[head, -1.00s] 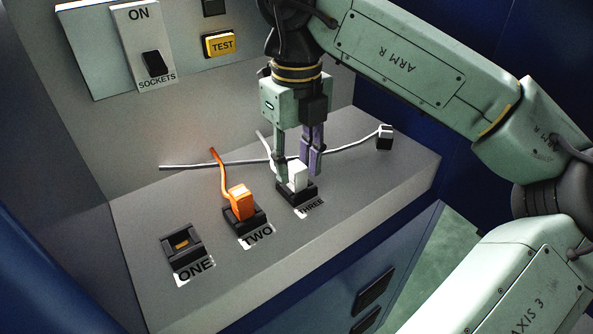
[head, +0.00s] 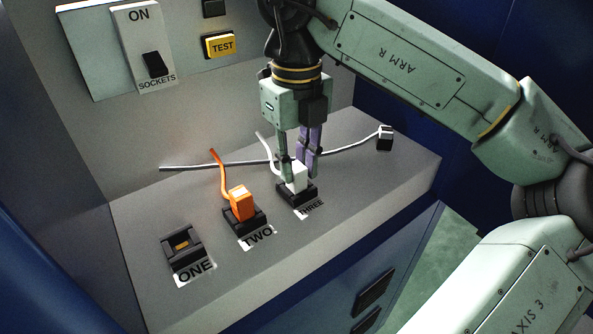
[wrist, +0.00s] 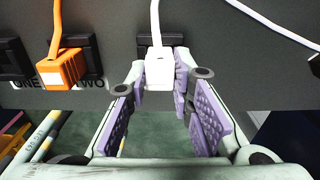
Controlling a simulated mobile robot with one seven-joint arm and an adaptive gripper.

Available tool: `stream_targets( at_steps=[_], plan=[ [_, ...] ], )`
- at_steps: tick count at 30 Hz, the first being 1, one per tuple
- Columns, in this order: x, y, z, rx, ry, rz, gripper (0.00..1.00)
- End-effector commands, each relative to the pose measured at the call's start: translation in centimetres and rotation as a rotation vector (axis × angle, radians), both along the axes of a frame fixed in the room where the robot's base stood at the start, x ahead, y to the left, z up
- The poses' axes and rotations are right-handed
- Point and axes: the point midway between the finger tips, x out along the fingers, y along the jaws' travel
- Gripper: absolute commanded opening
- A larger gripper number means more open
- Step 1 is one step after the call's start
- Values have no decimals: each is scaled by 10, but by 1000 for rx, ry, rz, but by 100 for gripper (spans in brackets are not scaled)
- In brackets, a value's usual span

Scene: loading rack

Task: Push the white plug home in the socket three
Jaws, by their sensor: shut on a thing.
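The white plug (head: 297,180) stands in socket three (head: 291,199), the dark socket above the label THREE. How deep it sits is hard to tell. My gripper (head: 298,170) reaches down from above, shut on the plug with a finger on either side. In the wrist view the white plug (wrist: 158,72) lies between the purple-padded fingertips, with its cord running up and the dark socket (wrist: 174,40) behind it.
An orange plug (head: 241,203) stands in socket two, left of the white one. Socket one (head: 181,243) is empty. A pale cable (head: 215,165) crosses behind the sockets to a dark block (head: 384,142). The console's front edge lies to the right.

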Motion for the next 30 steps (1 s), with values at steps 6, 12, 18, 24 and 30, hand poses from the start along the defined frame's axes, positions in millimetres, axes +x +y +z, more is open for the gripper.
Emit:
stream_targets(
  at_steps=[6,12,18,24,30],
  plan=[
    [0,0,0,0,0,0,0],
    [0,0,1,0,0,0,0],
    [0,0,25,0,-1,-1,0],
    [0,0,66,-1,-1,-1,0],
    [0,0,82,0,0,0,0]
  ],
)
